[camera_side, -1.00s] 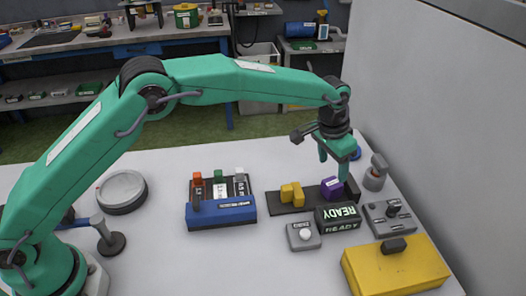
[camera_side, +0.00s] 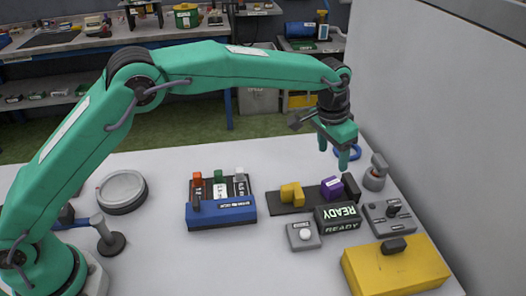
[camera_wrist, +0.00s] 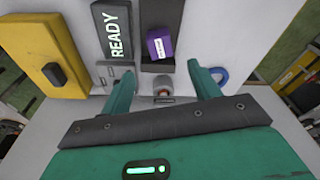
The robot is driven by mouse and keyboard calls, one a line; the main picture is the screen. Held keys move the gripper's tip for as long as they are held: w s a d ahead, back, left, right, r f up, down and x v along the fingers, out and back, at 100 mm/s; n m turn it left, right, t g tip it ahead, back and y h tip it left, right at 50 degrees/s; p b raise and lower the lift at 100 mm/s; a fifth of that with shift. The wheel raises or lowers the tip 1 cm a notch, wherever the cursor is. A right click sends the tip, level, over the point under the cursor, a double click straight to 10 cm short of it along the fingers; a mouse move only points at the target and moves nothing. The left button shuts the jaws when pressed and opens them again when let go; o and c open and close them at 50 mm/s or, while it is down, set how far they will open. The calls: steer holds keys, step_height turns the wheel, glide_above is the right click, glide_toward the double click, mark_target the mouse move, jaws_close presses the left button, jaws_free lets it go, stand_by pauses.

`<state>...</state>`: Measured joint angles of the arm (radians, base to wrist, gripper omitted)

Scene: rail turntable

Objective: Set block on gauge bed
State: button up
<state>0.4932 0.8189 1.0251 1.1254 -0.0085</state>
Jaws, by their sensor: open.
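A purple block (camera_side: 332,188) with a white label sits at the right part of the dark gauge bed (camera_side: 285,209). In the wrist view the purple block (camera_wrist: 159,44) shows on the dark bed (camera_wrist: 160,12), beyond my fingers. A yellow piece (camera_side: 292,195) stands on the bed to its left. My gripper (camera_side: 333,158) is raised above and just behind the purple block, apart from it. Its two fingers are spread with nothing held between them, as the wrist view (camera_wrist: 163,84) also shows.
A lit READY box (camera_side: 338,216), a grey button box (camera_side: 303,235), a grey switch box (camera_side: 390,217) and a yellow case (camera_side: 395,266) stand in front. A grey post (camera_side: 375,173) and wall (camera_side: 440,130) are at right. A blue rack (camera_side: 221,212) stands left.

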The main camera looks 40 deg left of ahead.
steer(key=s+a+r+n+t, duration=0.1)
steer(key=s+a+r, duration=0.55)
steer(key=a, duration=0.25)
steer(key=s+a+r+n+t, duration=0.1)
steer(key=s+a+r+n, duration=0.1)
steer(key=s+a+r, duration=0.5)
steer(key=s+a+f+n+t, duration=0.1)
steer(key=s+a, duration=0.6)
steer(key=s, duration=0.3)
steer(key=s+a+f+n+y, duration=0.1)
steer(key=s+a, duration=0.6)
steer(key=s, duration=0.3)
steer(key=shift+s+f+n+t, duration=0.15)
steer(key=shift+f+n+t, duration=0.15)
steer(key=shift+t, duration=0.1)
